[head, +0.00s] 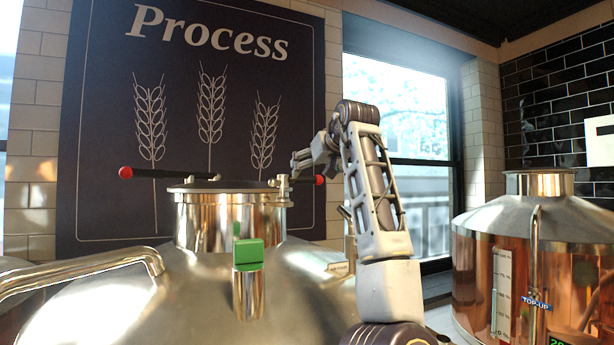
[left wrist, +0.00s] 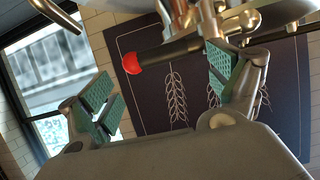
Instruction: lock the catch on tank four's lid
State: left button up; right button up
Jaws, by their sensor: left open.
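A steel tank (head: 110,310) fills the lower left of the head view; no number shows on it. Its round lid (head: 222,186) lies flat on the neck. A metal fitting (head: 283,190) stands at the lid's right edge, with a black lever ending in a red knob (head: 320,180). In the left wrist view this red knob (left wrist: 131,63) and black lever (left wrist: 175,50) lie across the gap between my fingers. My left gripper (head: 303,165) is open beside the fitting, its green pads apart and holding nothing. Contact with the lever cannot be told. My right gripper is out of view.
Another black rod with a red knob (head: 125,172) sticks out left of the lid. A green-topped post (head: 248,255) and a curved steel pipe (head: 90,265) stand on the tank's front. A copper tank (head: 575,275) is at right. A window (head: 410,130) is behind.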

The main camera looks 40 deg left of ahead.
aim_at(307, 177)
pick_arm(q)
jog(key=shift+p+x, duration=0.65)
jog(key=shift+x, duration=2.25)
jog(key=shift+c, duration=0.2)
jog(key=c, duration=1.4)
